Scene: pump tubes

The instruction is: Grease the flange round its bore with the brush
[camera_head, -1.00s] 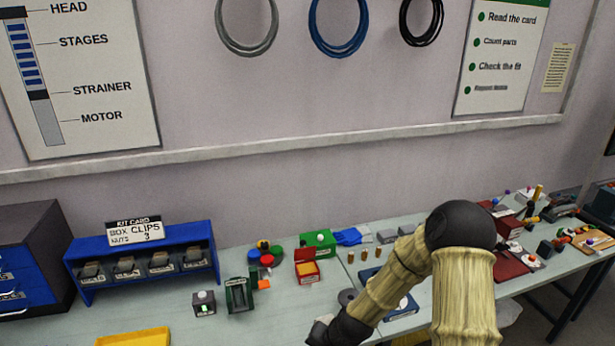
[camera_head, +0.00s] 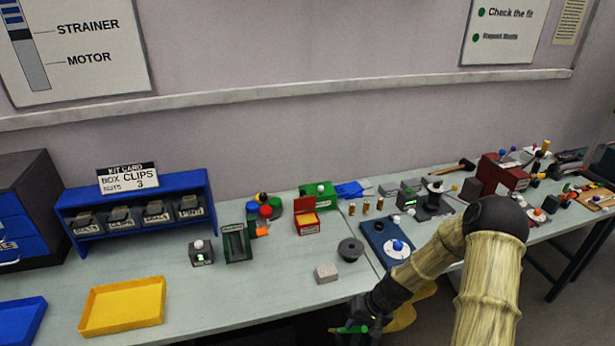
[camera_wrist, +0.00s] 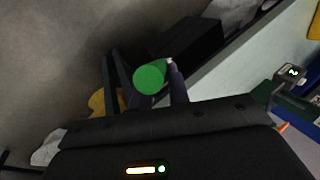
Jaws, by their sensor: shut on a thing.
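My gripper (camera_head: 362,326) is low at the bottom of the head view, in front of the table's front edge. It is shut on a green-handled tool, which I take to be the brush (camera_head: 346,330). In the wrist view the round green end of the brush (camera_wrist: 150,79) sits between the two dark fingers; its bristles cannot be seen. A dark grey round disc with a central hole, likely the flange (camera_head: 350,249), lies flat on the table, above and apart from my gripper. Any grease on it cannot be made out.
A pale grey block (camera_head: 326,273) lies just in front of the disc. A blue plate with a white disc (camera_head: 397,247) is to its right. A yellow tray (camera_head: 122,305) and a green stand (camera_head: 235,243) are on the left. The table between tray and block is clear.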

